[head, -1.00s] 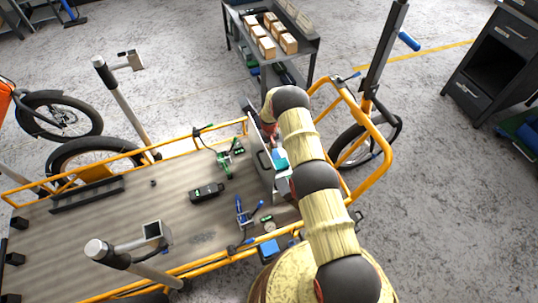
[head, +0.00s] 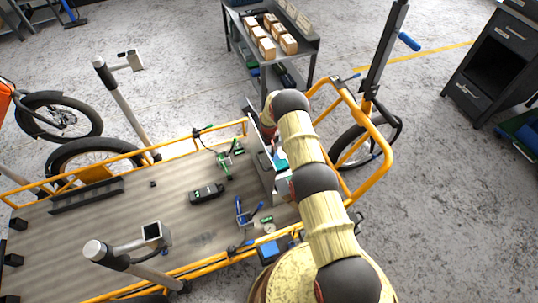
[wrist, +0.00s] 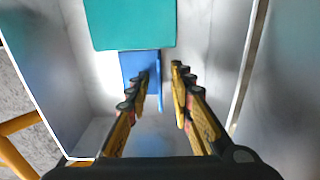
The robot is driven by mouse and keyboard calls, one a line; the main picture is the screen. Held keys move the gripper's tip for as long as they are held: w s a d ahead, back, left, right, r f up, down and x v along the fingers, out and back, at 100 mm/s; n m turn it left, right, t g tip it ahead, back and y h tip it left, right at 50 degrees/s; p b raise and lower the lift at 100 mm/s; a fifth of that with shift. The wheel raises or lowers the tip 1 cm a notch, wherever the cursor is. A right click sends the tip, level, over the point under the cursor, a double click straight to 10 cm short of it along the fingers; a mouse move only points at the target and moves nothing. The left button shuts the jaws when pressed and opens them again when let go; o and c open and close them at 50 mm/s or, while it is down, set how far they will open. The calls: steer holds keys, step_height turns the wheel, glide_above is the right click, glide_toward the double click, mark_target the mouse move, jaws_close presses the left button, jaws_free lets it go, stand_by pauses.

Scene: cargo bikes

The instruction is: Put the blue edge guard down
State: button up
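In the wrist view, the blue edge guard (wrist: 133,67) lies at the far end of a grey-walled bin (wrist: 205,45), partly under or behind a teal block (wrist: 130,23). A thin upright blue strip of it shows between my fingertips. My gripper (wrist: 161,70) points into the bin with its fingers apart, one on each side of that strip. The left fingertip overlaps the blue face; I cannot tell whether it touches. In the head view my arm hides the gripper and most of the bin; the teal block (head: 281,161) shows beside the arm.
The bin stands at the right end of the cargo bike's bed (head: 130,215). A black device (head: 206,194), a green clamp (head: 227,163) and a blue clamp (head: 243,213) lie left of it. Yellow rails (head: 375,185) border the bed. A cart with boxes (head: 272,40) stands behind.

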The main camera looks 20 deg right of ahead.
step_height(320, 180, up, 34)
steer(key=a+t+p, duration=0.1)
steer(key=a+p, duration=0.1)
steer(key=p, duration=0.2)
steer(key=s+a+r+t, duration=0.15)
steer(key=s+r, duration=0.25)
steer(key=r, duration=0.6)
steer(key=s+a+r, duration=0.2)
steer(key=s+r, duration=0.2)
steer(key=r, duration=0.5)
steer(key=s+a+r+t, duration=0.1)
steer(key=s+a+r, duration=0.1)
steer(key=s+r, duration=0.55)
steer(key=s+a+r+t, duration=0.1)
steer(key=s+a+r, duration=0.1)
steer(key=s+r, duration=0.55)
steer(key=s+a+t, duration=0.1)
steer(key=s, duration=1.9)
steer(key=shift+a+r, duration=0.2)
steer(key=shift+a, duration=0.2)
